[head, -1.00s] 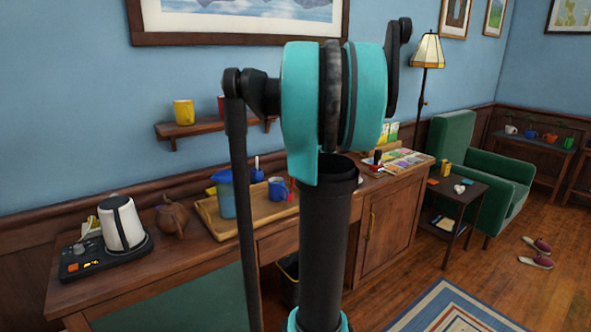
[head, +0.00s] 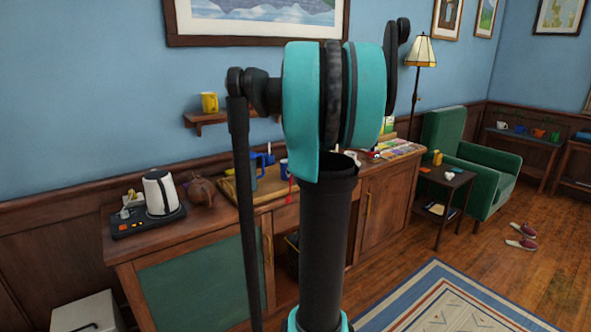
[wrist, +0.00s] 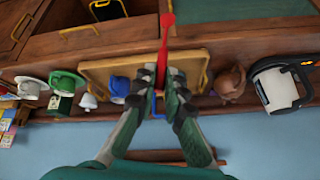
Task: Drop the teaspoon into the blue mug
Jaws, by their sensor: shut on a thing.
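The red teaspoon (wrist: 164,45) is in my gripper (wrist: 163,82), which is shut on it. In the wrist view the spoon sticks out toward the top of the picture, above the wooden tray. The blue mug (wrist: 118,87) stands on the tray, left of my fingers in the wrist view. In the head view the blue mug (head: 284,166) is partly hidden by my arm. My gripper is hidden in the head view.
The tray (wrist: 100,68) lies on the wooden sideboard (head: 200,246). A blue jug (head: 258,172) stands on it, left of the mug. A brown teapot (wrist: 229,82) and white kettle (wrist: 275,88) stand beside the tray. A green cup (wrist: 66,82) is on the other side. A wall shelf (head: 195,119) hangs above.

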